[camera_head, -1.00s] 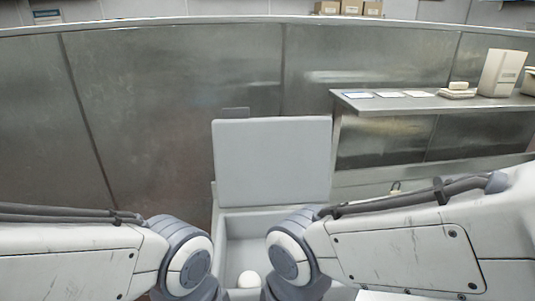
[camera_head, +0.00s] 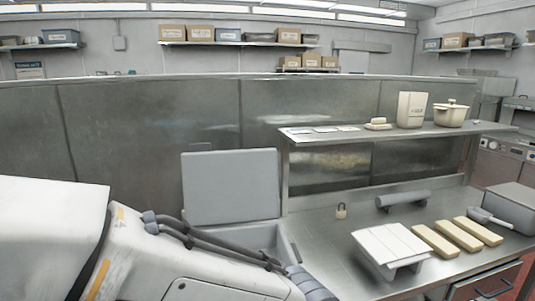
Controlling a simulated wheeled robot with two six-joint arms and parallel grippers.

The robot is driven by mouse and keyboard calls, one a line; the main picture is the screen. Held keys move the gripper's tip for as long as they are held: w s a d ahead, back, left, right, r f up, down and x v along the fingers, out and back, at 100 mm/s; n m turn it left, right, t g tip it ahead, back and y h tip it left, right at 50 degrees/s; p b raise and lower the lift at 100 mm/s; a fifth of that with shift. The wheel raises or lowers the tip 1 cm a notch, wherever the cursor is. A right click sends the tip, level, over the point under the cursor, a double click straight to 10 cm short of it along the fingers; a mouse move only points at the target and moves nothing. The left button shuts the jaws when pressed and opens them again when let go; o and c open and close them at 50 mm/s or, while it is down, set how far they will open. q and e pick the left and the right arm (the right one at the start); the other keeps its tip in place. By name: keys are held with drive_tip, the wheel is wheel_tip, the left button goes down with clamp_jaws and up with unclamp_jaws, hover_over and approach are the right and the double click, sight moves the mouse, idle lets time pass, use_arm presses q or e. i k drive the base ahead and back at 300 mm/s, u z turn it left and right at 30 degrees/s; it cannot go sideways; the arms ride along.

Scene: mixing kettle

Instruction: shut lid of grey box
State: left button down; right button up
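The grey box (camera_head: 285,241) stands beside the left end of the steel worktop. Its lid (camera_head: 231,187) stands open, nearly upright, at the back of the box. My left arm comes in from the left and crosses in front of the box, hiding much of its front and inside. My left gripper is out of the picture below the arm. My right arm and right gripper are not in view.
The steel worktop (camera_head: 330,262) holds a white slatted rack (camera_head: 390,245), several yellow bars (camera_head: 470,234), a small padlock (camera_head: 341,211) and a grey roller (camera_head: 403,199). A raised shelf (camera_head: 360,136) carries a white canister (camera_head: 411,109) and a pot (camera_head: 451,114). A metal wall panel stands behind the lid.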

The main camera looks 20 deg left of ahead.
sight(220, 187)
drive_tip(key=z, duration=0.2)
drive_tip(key=i, duration=0.6)
drive_tip(key=u, duration=0.7)
drive_tip(key=i, duration=0.6)
drive_tip(key=u, duration=0.7)
drive_tip(key=k, duration=1.1)
drive_tip(key=z, duration=0.9)
drive_tip(key=i, duration=0.6)
